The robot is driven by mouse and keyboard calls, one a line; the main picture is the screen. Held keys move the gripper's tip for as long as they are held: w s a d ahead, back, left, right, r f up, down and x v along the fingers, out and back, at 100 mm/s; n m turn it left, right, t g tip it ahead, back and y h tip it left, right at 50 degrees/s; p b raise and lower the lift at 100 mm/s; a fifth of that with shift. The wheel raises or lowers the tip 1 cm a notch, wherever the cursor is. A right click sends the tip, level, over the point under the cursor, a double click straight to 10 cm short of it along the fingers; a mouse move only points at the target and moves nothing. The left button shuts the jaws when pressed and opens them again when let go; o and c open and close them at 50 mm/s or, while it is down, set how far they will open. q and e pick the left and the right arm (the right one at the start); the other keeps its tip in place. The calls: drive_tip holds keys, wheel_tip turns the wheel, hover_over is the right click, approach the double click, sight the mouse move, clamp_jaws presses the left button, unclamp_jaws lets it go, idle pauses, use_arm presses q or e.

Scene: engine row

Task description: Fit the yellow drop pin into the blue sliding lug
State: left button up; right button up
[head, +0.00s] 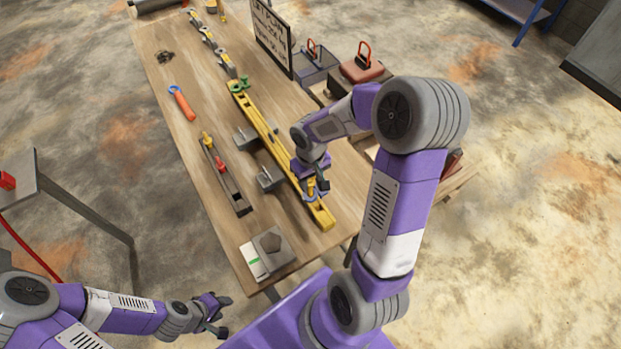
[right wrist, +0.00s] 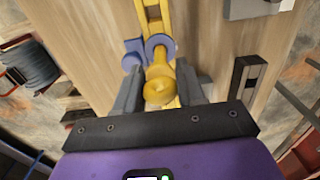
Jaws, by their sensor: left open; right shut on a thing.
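A yellow drop pin (right wrist: 159,91) with a round head is held between the fingers of my right gripper (right wrist: 160,92). Its shaft points at the blue sliding lug (right wrist: 133,56), and its far end overlaps the lug's ring. I cannot tell whether the tip is inside the hole. The lug sits on the yellow beam (head: 262,128), near its front end. In the head view my right gripper (head: 312,184) is low over the beam at the lug and hides part of it. My left gripper (head: 217,316) is open and empty, off the table's front left corner.
A dark rack (head: 236,196) holds another yellow pin (head: 206,139) and a red pin (head: 219,164). A green lug (head: 239,86) is farther up the beam. Grey blocks stand beside the beam. An orange-handled tool (head: 182,104) lies left. A sign (head: 271,37) stands behind.

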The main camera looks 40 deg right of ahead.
drive_tip(key=shift+f+b, duration=0.95)
drive_tip(key=shift+f, duration=0.15)
drive_tip(key=o, duration=1.2)
wheel_tip(320, 180, up, 8)
drive_tip(key=shift+f+p, duration=0.2)
drive_tip(key=shift+p, duration=0.3)
